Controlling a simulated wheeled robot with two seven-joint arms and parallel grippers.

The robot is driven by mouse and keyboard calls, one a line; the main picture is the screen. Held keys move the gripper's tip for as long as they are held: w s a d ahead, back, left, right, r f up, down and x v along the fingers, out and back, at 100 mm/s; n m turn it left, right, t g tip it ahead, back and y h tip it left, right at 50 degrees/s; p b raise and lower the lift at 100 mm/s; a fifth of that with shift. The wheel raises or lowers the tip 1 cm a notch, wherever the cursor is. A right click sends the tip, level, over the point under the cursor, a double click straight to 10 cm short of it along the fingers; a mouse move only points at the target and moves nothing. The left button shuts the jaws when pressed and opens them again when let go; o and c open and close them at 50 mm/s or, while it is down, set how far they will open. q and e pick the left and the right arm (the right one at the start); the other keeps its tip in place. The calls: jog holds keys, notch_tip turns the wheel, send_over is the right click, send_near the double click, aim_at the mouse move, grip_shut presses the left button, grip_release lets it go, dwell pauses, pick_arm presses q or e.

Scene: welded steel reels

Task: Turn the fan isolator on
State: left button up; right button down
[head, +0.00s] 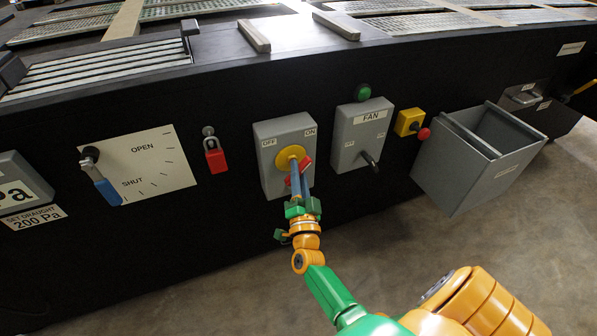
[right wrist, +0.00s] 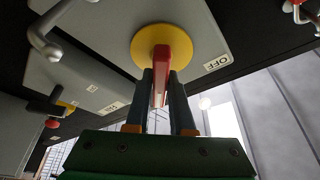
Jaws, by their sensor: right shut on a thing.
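The isolator is a grey box (head: 270,180) marked OFF at upper left and ON at upper right. On its face is a yellow disc (head: 291,156) with a red handle (head: 305,164). In the head view the handle slants from lower left to upper right. My right gripper (head: 296,177) reaches up from below, its two fingers closed on the red handle. In the right wrist view the handle (right wrist: 160,85) stands between the fingers, below the yellow disc (right wrist: 150,44), with the OFF label to the right. The fingers partly hide the handle. My left gripper is out of view.
Right of the isolator is a grey FAN box (head: 362,135) with a dark lever and green button (head: 362,92). Further right are a yellow box with a red knob (head: 410,122) and a protruding grey bin (head: 470,170). A red padlock (head: 215,160) hangs left.

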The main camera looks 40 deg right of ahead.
jog(key=c, duration=0.8)
grip_release()
jog(key=shift+c, duration=0.2)
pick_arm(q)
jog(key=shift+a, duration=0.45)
pick_arm(e)
jog(key=shift+o, duration=0.2)
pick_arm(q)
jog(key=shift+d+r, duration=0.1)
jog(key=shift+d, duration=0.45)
pick_arm(e)
jog(key=v, duration=0.7)
